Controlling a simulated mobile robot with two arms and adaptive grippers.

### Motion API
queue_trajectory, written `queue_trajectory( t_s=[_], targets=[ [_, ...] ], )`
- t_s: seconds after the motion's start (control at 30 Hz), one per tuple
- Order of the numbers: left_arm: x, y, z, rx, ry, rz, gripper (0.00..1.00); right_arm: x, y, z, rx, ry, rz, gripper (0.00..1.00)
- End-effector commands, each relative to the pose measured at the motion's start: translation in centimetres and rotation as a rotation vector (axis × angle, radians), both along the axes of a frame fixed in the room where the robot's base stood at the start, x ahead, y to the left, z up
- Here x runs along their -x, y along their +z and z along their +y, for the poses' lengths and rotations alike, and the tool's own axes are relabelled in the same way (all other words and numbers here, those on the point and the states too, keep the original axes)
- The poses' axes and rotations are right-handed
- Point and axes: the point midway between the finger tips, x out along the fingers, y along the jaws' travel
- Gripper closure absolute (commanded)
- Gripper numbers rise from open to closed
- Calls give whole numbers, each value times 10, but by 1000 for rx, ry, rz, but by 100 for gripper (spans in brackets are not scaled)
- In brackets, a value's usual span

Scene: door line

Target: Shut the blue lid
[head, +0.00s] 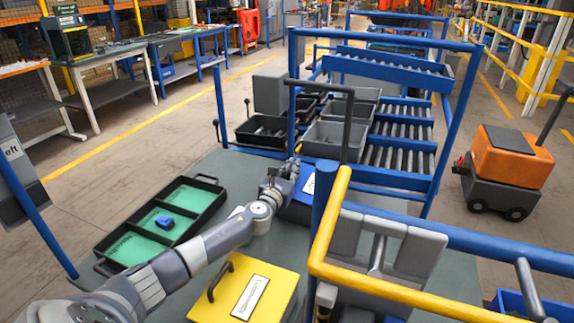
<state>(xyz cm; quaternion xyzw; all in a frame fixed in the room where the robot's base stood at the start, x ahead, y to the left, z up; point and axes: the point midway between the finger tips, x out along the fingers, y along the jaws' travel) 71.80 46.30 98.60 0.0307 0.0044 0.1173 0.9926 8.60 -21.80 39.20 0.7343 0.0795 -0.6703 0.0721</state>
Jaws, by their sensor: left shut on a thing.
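The blue lid (311,184), with a white label, is just right of my left gripper, partly hidden behind the gripper and a blue post. How far the lid stands open I cannot tell. My left gripper (289,169) is at the lid's left edge and shut on it. The exact spot where the fingers grip is too small and covered to make out. My right gripper is not in view.
A yellow lidded box (262,277) with a black handle stands nearer on the table. A black tray (207,204) with green compartments and a blue piece (165,222) lies left. A yellow rail (329,225) and blue posts stand close on the right. A roller rack (402,151) is behind.

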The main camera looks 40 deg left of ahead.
Motion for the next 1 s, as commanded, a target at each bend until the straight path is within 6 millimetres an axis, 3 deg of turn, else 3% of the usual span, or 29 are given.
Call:
queue_trajectory(
  t_s=[0.47, 0.5, 0.6, 1.0],
  targets=[
    [0, -6, -8, 14, -10, 2, 100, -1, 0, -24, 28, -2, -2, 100],
    [0, -6, -8, 14, -10, 2, 89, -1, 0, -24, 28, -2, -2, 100],
    [0, -6, -8, 14, -10, 2, 70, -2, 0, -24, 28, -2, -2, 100],
    [0, -5, -6, 13, -6, 0, 70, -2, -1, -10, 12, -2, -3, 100]
  ],
)
